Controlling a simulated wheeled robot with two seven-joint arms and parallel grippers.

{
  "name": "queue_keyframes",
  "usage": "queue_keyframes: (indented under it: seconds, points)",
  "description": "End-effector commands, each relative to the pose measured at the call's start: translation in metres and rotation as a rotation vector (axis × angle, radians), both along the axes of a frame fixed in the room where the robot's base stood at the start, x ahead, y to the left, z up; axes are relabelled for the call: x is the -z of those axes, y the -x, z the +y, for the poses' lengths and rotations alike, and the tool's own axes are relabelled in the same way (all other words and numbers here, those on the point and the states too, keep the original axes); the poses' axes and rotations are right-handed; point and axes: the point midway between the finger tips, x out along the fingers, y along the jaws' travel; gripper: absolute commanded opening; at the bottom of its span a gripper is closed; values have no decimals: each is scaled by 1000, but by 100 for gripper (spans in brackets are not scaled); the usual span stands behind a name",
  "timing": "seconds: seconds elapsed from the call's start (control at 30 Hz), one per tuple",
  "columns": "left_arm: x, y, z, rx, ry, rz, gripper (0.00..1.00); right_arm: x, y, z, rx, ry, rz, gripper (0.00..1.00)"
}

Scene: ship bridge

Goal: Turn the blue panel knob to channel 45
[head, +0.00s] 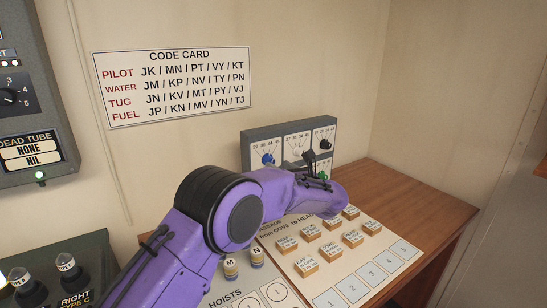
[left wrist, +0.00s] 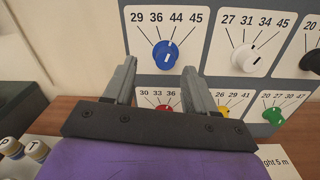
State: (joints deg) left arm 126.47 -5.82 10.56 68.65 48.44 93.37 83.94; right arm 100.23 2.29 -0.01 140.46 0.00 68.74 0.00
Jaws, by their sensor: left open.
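The blue knob (left wrist: 167,55) is on a grey panel with a white face, under the numbers 29, 36, 44 and 45. Its white mark points up and slightly right, seemingly near the 44 line. The blue knob also shows in the head view (head: 268,159). My left gripper (left wrist: 158,70) is open, its two fingers pointing at the panel. In the wrist view the knob appears between and just beyond the fingertips, with no clear contact. In the head view the left gripper (head: 312,168) is in front of the panel, partly covering its lower knobs. My right gripper is out of view.
White (left wrist: 245,58), red (left wrist: 167,109) and green (left wrist: 273,115) knobs sit close to the blue one; a black knob (head: 326,144) is at the panel's right. Below lie a board with wooden blocks (head: 305,266) and a wooden desk (head: 440,213). A code card (head: 172,88) hangs above.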

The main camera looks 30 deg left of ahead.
Motion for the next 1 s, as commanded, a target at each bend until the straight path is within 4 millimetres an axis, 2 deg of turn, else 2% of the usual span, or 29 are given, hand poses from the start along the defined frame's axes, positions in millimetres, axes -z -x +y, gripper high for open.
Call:
queue_keyframes:
  seconds: [0.03,0.2,0.33,0.57,0.73,1.0]
  points:
    - [-3,-6,10,-4,1,3,56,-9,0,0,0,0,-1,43]
    - [0,-20,34,-1,1,3,56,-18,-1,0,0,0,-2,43]
    - [1,-24,41,1,0,2,56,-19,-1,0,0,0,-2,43]
    - [2,-24,42,1,-1,2,56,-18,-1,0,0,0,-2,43]
    - [1,-24,41,1,0,2,1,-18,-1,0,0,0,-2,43]
    - [2,-24,41,1,-8,16,0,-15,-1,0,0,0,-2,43]
